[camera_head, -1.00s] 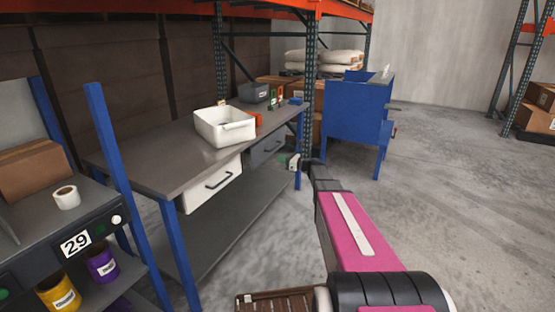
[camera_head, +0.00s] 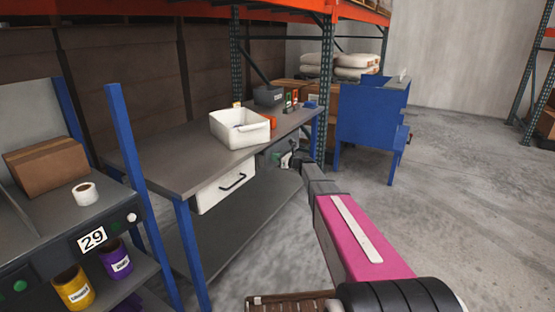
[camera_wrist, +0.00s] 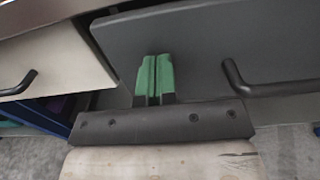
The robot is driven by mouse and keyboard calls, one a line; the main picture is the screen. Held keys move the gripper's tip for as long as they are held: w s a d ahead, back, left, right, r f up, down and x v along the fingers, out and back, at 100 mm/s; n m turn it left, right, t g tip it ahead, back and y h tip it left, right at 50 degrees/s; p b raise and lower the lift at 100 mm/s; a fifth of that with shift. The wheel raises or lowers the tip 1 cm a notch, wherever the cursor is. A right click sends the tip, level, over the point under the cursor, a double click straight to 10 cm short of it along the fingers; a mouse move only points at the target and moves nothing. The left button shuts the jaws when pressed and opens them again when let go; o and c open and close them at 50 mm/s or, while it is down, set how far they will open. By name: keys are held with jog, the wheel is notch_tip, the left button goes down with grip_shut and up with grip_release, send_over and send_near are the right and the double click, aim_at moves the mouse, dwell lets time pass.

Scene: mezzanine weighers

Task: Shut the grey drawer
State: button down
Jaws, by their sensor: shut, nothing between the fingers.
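The grey drawer (camera_head: 272,158) is under the worktop, to the right of the white drawer (camera_head: 222,188). In the wrist view its flat front (camera_wrist: 205,50) fills the upper right, with a black bar handle (camera_wrist: 255,88) to the right of my fingers. My gripper (camera_wrist: 154,62) has its green fingers shut together and empty, pointing at the left part of the grey front. I cannot tell whether the fingertips touch it. In the head view my gripper (camera_head: 285,160) is small and partly hides the drawer. How far the drawer stands out is unclear.
The worktop (camera_head: 178,172) carries a white bin (camera_head: 240,128) and small items. A blue cabinet (camera_head: 372,115) stands beyond my arm on the right. A shelf unit marked 29 (camera_head: 92,238) is at the left. Open floor lies to the right.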

jog(key=shift+x, duration=2.4)
jog(key=shift+w, duration=0.15)
jog(key=v, duration=1.4)
jog(key=s+a+f+n+g+h, duration=0.2)
jog(key=s+f+n, duration=0.15)
jog(key=s, duration=0.35)
jog(key=s+a+f+n+g+h, duration=0.1)
jog(key=s+f+n+g+h, duration=0.15)
jog(key=s+n, duration=0.4)
jog(key=s+a+f+n+g+h, duration=0.1)
jog(key=s+a+f+n+g, duration=0.15)
jog(key=s, duration=0.55)
jog(key=s+d+f+n+g+h, duration=0.1)
jog(key=s+d+n+h, duration=0.3)
jog(key=s, duration=0.5)
jog(key=s+d+f+n+g+h, duration=0.2)
jog(key=s+d+f+n+h, duration=0.1)
jog(key=s+n, duration=0.5)
jog(key=shift+s+d+n+g+h, duration=0.35)
jog(key=shift+s+d+h, duration=0.1)
jog(key=shift+s+h, duration=0.6)
